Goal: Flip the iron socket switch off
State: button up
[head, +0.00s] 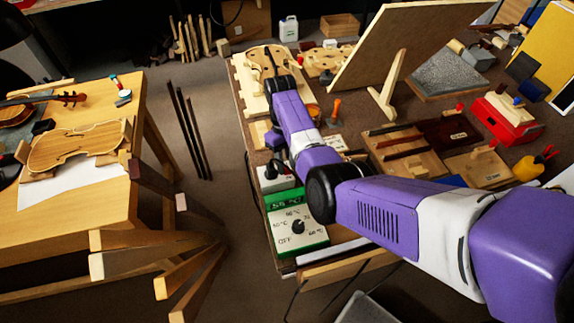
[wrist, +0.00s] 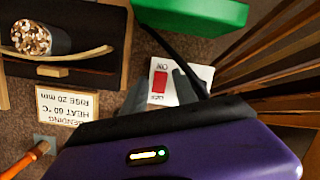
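The iron socket is a pale plate (wrist: 202,76) with a red rocker switch (wrist: 159,82), seen in the wrist view. The plate has lettering above and below the switch. I cannot tell which side of the rocker is pressed in. My gripper (wrist: 160,92) has its two grey fingers apart, one on either side of the red switch in the picture. The space between them looks empty, and contact with the plate cannot be told. In the head view the socket (head: 269,185) is partly hidden by my arm.
A green-cased control box (head: 297,220) with a dial stands just in front of the socket; its green side (wrist: 200,14) tops the wrist view. A black cable runs between them. A dark tray (wrist: 85,80) and a bending card (wrist: 66,105) lie nearby. The bench's left edge is close.

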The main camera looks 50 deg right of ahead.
jog(key=v, duration=0.6)
jog(key=shift+r+b, duration=0.4)
jog(key=shift+w+d, duration=0.1)
jog(key=shift+w, duration=0.05)
jog(key=w+d+r+m+t+h, duration=0.1)
jog(key=w+d+t+h, duration=0.55)
jog(key=w+t, duration=0.3)
jog(key=s+a+r+n+t+y, duration=0.1)
jog(key=s+a+r+t, duration=0.25)
jog(key=s+a, duration=0.7)
jog(key=s+a+r+n+t+y+b, duration=0.1)
jog(key=s+a+r+t, duration=0.2)
jog(key=s+a+r, duration=0.7)
jog(key=s+a+f+n+t+y, duration=0.15)
jog(key=s+a+t, duration=0.25)
jog(key=s+a, duration=0.75)
jog(key=s+d+f+g+y, duration=0.1)
jog(key=s+g, duration=0.1)
jog(key=s, duration=0.9)
jog(key=shift+s+d+g+b, duration=0.2)
jog(key=shift+s+g+b, duration=0.05)
jog(key=shift+g+b, duration=0.15)
